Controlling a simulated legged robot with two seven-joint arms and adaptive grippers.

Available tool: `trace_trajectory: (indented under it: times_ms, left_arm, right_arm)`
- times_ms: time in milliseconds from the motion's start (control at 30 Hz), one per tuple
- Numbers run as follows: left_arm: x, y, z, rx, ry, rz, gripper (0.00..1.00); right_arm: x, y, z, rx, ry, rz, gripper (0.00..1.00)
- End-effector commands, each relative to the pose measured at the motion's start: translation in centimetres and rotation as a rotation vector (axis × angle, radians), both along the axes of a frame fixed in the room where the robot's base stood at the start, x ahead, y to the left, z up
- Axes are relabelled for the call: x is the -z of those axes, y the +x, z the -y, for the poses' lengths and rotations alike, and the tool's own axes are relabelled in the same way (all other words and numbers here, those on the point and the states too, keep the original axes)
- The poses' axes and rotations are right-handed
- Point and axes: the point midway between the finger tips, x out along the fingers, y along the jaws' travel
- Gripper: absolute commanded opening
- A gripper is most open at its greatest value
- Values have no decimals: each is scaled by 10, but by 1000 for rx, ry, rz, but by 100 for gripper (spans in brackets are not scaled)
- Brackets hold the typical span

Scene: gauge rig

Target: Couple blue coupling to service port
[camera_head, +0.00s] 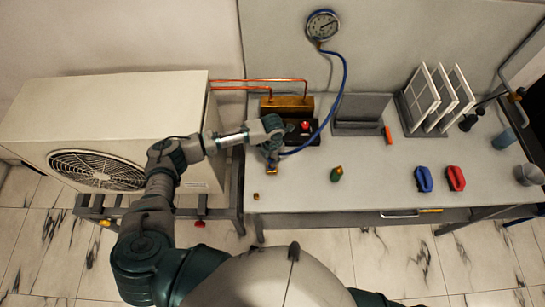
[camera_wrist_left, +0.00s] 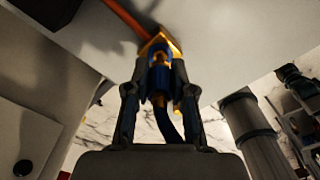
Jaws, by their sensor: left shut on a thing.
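My left gripper (camera_head: 271,152) is over the left part of the bench. In the left wrist view its fingers (camera_wrist_left: 160,80) are shut around the blue coupling (camera_wrist_left: 159,88). A blue hose (camera_head: 338,95) runs from the round gauge (camera_head: 322,26) to this gripper. A brass fitting (camera_head: 272,170) shows just below the gripper; a brass piece (camera_wrist_left: 157,43) also shows just beyond the coupling in the wrist view. I cannot tell whether it is the service port, or whether coupling and brass touch. The gripper hides most of the coupling in the head view. My right gripper is not in view.
A brass block (camera_head: 288,104) with copper pipes (camera_head: 262,82) stands behind the gripper, beside the outdoor unit (camera_head: 105,125). A green brass-topped piece (camera_head: 337,174) and blue (camera_head: 424,179) and red (camera_head: 455,178) pieces are on the bench. The front middle of the bench is clear.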

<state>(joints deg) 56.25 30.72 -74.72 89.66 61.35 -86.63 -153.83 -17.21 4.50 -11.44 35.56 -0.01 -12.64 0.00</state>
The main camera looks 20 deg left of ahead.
Motion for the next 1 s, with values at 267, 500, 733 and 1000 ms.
trace_trajectory:
  times_ms: [267,500,733,1000]
  left_arm:
    - [-1,0,0,0,0,0,0]
    - [-1,-1,0,0,-1,0,0]
    - [-1,-1,0,0,-1,0,0]
    - [0,-1,0,0,-1,0,0]
  right_arm:
    - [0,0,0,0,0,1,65]
    - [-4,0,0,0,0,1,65]
    - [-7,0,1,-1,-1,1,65]
    - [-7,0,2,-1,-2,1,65]
